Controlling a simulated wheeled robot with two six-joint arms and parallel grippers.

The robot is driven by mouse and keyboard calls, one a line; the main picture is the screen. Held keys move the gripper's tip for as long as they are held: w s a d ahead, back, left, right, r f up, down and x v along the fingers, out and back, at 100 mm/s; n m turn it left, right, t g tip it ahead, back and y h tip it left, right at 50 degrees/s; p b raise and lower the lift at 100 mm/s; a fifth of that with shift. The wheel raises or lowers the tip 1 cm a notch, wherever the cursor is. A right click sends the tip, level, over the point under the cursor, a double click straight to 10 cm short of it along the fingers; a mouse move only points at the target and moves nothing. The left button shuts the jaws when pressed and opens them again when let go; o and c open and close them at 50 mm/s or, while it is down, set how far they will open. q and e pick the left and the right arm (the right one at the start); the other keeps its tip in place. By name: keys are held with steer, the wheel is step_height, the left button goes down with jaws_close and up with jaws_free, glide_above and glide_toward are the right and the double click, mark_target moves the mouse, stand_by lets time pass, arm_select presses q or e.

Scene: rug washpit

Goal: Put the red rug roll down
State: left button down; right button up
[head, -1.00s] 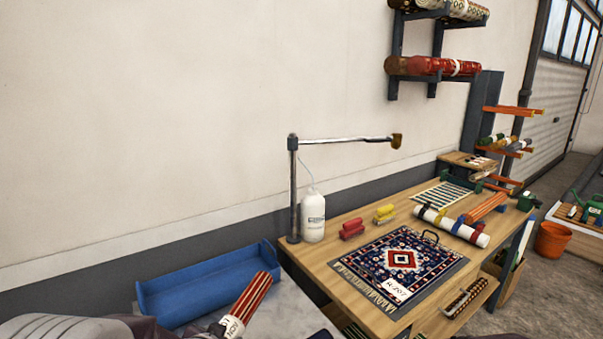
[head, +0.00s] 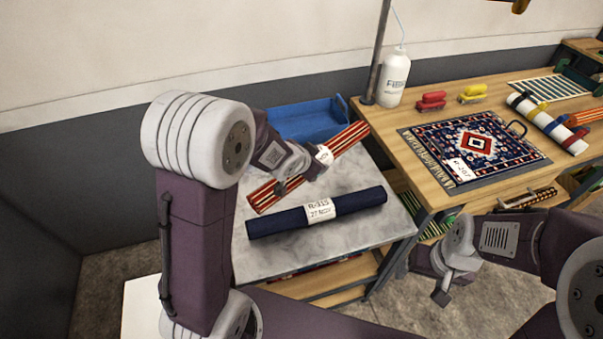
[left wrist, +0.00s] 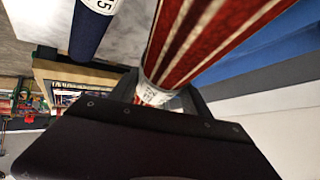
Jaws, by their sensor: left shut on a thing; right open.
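The red rug roll (head: 345,142), red with cream stripes and a white paper band, lies slantwise over the grey marble-topped table (head: 260,258). My left gripper (head: 303,175) is shut around its middle, by the band. The red rug roll also fills the upper middle of the left wrist view (left wrist: 215,35). I cannot tell whether its underside touches the tabletop. My right gripper (head: 450,284) is open and empty, in front of the wooden bench and right of the marble table.
A navy rug roll (head: 355,204) with a white label lies on the marble top, in front of the red one. A blue tray (head: 305,122) is behind. The wooden bench (head: 400,135) to the right carries a patterned rug (head: 478,148) and a white bottle (head: 394,78).

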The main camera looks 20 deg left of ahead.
arm_select(q)
steer(key=shift+w+d+f+m, duration=0.2)
steer(key=shift+d+f+m, duration=0.1)
steer(key=shift+d+f, duration=0.55)
steer(key=a+f, duration=0.2)
steer(key=a, duration=0.2)
steer(key=w+a+f+p, duration=0.1)
steer(key=a+f, duration=0.1)
steer(key=a, duration=0.2)
steer(key=a+f, duration=0.3)
steer(key=shift+w+a, duration=0.15)
steer(key=shift+a, duration=0.25)
step_height(320, 180, down, 4)
steer(key=shift+f, duration=0.1)
steer(key=shift+b, duration=0.4)
steer(key=c, duration=0.5)
jaws_free()
